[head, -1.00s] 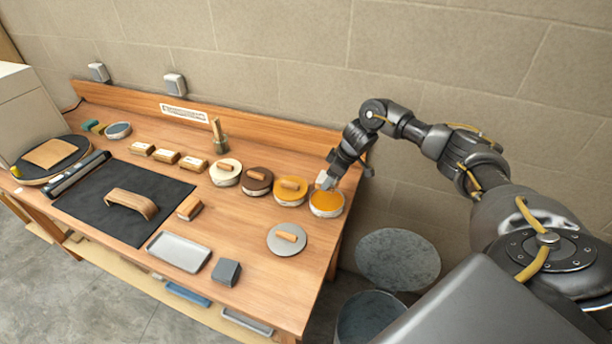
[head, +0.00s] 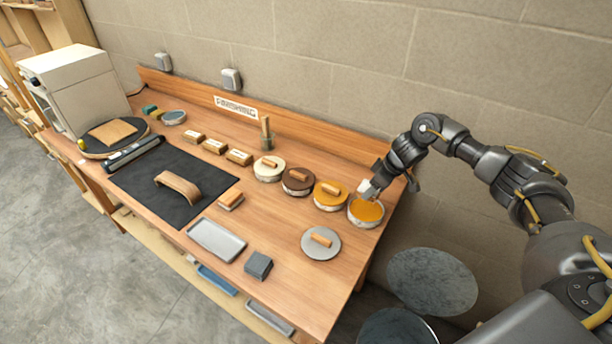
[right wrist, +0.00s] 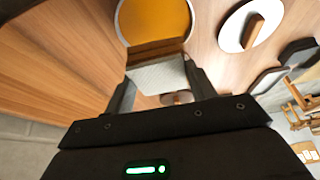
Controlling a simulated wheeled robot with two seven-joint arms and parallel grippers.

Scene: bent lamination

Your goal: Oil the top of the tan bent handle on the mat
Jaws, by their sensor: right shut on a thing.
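The tan bent handle (head: 180,186) lies arched on the black mat (head: 140,180), left of the bench's middle. My right gripper (head: 370,187) is shut on a pale block-shaped pad (head: 364,187) at the far edge of an open tin of amber oil (head: 367,211). In the right wrist view the gripper (right wrist: 160,85) grips the pad (right wrist: 160,76), whose far side is brown, and the tin (right wrist: 155,18) lies just beyond. I cannot tell whether the pad touches the oil. My left gripper is not in view.
A grey lid with a wooden grip (head: 321,243) lies in front of the open tin. Lidded tins in yellow (head: 330,203), brown and cream stand to its left. A grey tray (head: 216,240), a dark block (head: 258,265) and a small brush-like block (head: 231,200) lie near the mat.

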